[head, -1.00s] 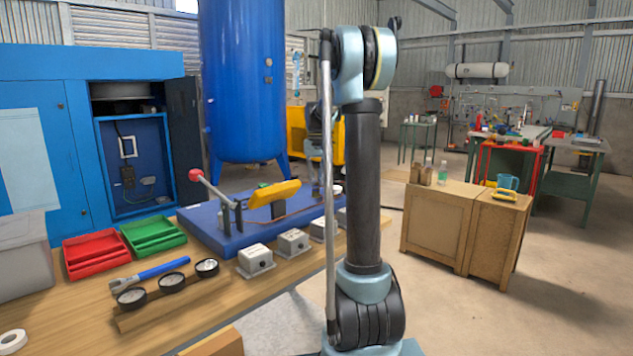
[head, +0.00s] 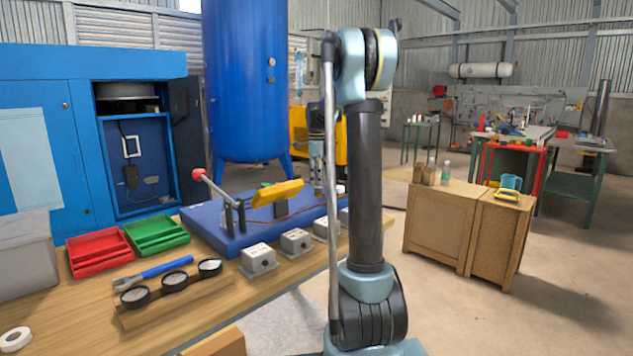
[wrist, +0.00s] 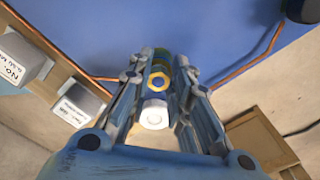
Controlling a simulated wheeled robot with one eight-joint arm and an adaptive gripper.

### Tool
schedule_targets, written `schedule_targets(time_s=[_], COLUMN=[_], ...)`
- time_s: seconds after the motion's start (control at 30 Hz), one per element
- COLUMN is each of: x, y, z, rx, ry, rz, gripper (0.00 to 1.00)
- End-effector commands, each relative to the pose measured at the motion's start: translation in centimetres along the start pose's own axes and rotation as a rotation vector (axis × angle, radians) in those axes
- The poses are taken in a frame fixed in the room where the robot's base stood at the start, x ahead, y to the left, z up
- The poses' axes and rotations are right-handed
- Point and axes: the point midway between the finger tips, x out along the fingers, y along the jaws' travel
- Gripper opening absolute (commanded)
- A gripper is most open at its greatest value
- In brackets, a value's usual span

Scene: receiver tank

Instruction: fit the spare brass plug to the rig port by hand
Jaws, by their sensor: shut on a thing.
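My gripper (head: 318,186) hangs pointing down over the right end of the blue rig board (head: 225,240), partly behind my own arm in the head view. In the wrist view my gripper (wrist: 160,66) has its fingers closed in on a brass hexagonal piece (wrist: 159,82), which looks like the plug. A white round piece (wrist: 154,113) shows between the fingers, close to the brass piece. I cannot tell whether the two touch. The port is not clearly seen, and the head view is too small to show the plug.
The board carries a red-knobbed lever (head: 197,174) and a yellow handle (head: 276,193). Several grey boxes (head: 258,261) line its front edge. A gauge strip (head: 172,298), a blue-handled wrench (head: 160,270), and red (head: 98,254) and green (head: 155,235) trays lie to the left.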

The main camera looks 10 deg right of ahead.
Motion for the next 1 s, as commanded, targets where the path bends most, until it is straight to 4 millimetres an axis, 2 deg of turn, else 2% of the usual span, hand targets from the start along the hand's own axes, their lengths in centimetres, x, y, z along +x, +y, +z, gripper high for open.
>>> schedule_targets(time_s=[0.1,0.2,0.43,0.47,0.53,0.57,0.87,1.0], x=[-0.02,-0.02,-0.03,-0.03,-0.03,-0.03,-0.01,-0.01], y=[-0.51,-0.57,-0.59,-0.59,-0.55,-0.52,-0.34,-0.22], z=[0.01,-0.03,-0.08,-0.09,-0.1,-0.11,-0.11,-0.08], rx=[0.186,0.279,0.298,0.298,0.297,0.297,0.29,0.17], ry=[-0.002,-0.002,-0.002,-0.001,-0.001,-0.001,0.0,0.0], rz=[-0.008,-0.008,-0.008,-0.008,-0.007,-0.007,-0.004,-0.003], gripper=[0.0,0.0,0.0,0.23,0.39,0.42,0.42,0.42])
